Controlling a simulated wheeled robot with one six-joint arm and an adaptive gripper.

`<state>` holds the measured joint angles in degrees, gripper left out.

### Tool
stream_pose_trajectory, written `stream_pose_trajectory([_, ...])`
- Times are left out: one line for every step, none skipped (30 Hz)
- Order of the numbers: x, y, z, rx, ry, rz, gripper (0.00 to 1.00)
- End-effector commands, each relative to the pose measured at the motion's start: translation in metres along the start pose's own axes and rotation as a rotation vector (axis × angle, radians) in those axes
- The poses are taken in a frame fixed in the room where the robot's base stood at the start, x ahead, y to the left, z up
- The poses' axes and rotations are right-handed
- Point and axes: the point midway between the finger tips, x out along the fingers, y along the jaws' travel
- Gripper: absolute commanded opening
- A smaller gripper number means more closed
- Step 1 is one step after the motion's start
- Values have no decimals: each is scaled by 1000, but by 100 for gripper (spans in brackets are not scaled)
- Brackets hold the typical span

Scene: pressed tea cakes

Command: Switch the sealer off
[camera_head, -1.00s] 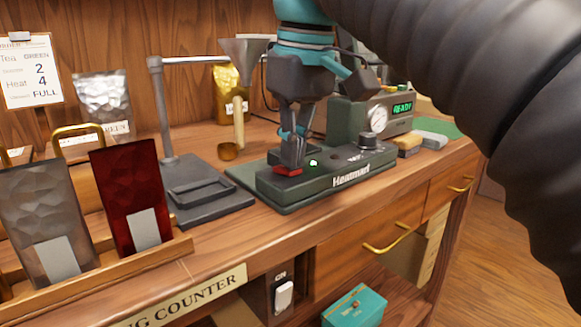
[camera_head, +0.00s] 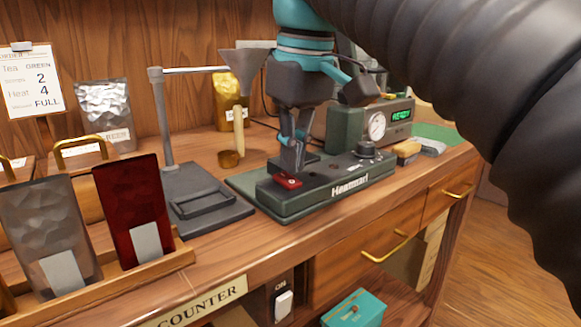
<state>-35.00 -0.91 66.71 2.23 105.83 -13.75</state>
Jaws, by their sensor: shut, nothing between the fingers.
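The sealer (camera_head: 350,184) is a long dark green unit on the counter, with pale lettering on its front. A red switch (camera_head: 287,182) sits at its left end, and a black knob (camera_head: 366,149) near its right end. No lit green lamp shows on its top. My gripper (camera_head: 297,167) points down at the left end, its fingers shut and empty. The fingertips are right at the red switch, over or just behind it; I cannot tell whether they touch. They partly hide the sealer's top there.
A dark stand (camera_head: 205,200) is left of the sealer, and a rack (camera_head: 150,258) holds a red pouch (camera_head: 135,210) and a grey pouch (camera_head: 48,238). A box with a gauge and a lit READY display (camera_head: 401,115) is behind right. A white switch (camera_head: 284,305) is under the counter.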

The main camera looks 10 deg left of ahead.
Motion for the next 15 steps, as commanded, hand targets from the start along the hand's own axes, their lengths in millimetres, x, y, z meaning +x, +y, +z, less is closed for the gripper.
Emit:
stream_pose_trajectory([-7, 0, -1, 0, 0, 0, 0])
stream_pose_trajectory([-9, 0, -1, 0, 0, 0, 0])
stream_pose_trajectory([-11, 0, -2, 0, 0, 0, 0])
stream_pose_trajectory([-13, 0, -2, 0, 0, 0, 0])
stream_pose_trajectory([-15, 0, -2, 0, 0, 0, 0])
stream_pose_trajectory([-17, 0, -2, 0, -1, 0, 0])
stream_pose_trajectory([-19, 0, -3, 0, -1, 0, 0])
stream_pose_trajectory([-21, 0, -3, 0, -1, 0, 0])
stream_pose_trajectory([-23, 0, -3, 0, -1, 0, 0])
stream_pose_trajectory([-25, 0, -4, 0, -1, 0, 0])
stream_pose_trajectory([-27, 0, -4, 0, -1, 0, 0])
stream_pose_trajectory([-29, 0, -4, 0, -1, 0, 0])
stream_pose_trajectory([-31, 0, -5, 0, -1, 0, 0])
stream_pose_trajectory([-33, 0, -5, 0, -1, 0, 0])
stream_pose_trajectory([-34, 0, -5, 0, -1, 0, 0])
